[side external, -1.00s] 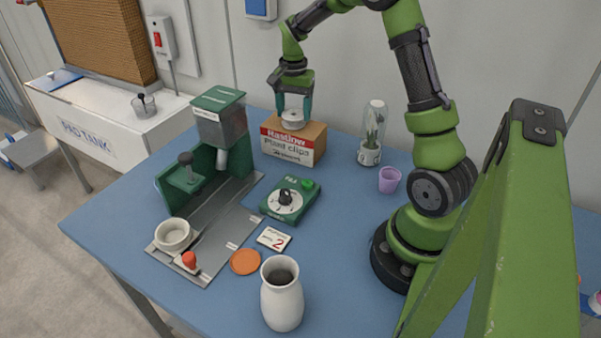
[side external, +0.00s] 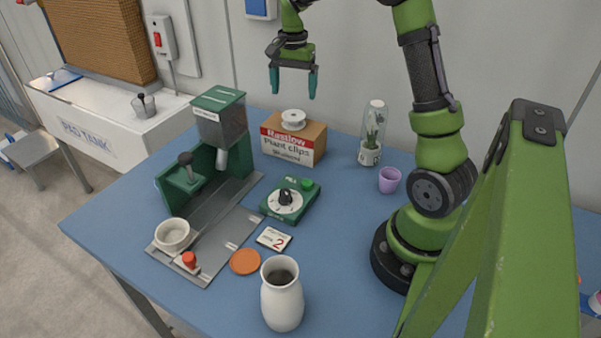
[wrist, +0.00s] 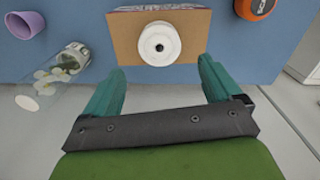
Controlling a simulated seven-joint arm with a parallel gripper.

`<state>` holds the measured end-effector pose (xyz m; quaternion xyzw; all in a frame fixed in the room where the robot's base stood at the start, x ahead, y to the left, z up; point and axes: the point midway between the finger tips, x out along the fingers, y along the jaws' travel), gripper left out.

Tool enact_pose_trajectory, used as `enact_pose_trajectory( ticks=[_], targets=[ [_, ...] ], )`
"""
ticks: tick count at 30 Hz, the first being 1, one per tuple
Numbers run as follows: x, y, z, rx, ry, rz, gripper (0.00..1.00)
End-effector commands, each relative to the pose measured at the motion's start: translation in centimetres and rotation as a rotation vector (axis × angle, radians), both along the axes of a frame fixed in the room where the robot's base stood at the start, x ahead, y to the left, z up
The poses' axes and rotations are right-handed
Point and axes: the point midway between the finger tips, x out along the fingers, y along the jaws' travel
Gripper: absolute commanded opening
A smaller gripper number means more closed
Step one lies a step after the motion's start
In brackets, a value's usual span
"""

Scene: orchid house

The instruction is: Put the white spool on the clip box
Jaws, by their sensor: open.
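The white spool (side external: 293,119) rests on top of the clip box (side external: 292,144), a brown carton with a red and white label reading "Plant clips". In the wrist view the spool (wrist: 158,43) lies flat on the bare brown top of the box (wrist: 125,35), hole facing up. My gripper (side external: 293,94) is open and empty, above the spool and apart from it. In the wrist view its two teal fingers (wrist: 160,85) are spread wide, with nothing between them.
A glass jar with a plant (side external: 371,135) and a purple cup (side external: 389,180) stand right of the box. A green dispenser machine (side external: 218,140) stands to its left. A green dial unit (side external: 290,199) and a white vase (side external: 281,294) are nearer the front.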

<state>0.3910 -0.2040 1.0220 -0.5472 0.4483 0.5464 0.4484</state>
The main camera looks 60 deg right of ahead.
Motion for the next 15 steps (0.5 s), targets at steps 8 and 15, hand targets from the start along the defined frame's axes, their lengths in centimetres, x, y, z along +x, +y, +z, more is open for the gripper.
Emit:
enact_pose_trajectory(
  ticks=[8, 15],
  targets=[
    [0.0, 0.0, 4.6, -0.001, -0.001, 0.000, 0.91],
    [-0.7, 2.7, 7.0, -0.002, -0.058, 0.093, 0.91]
  ],
)
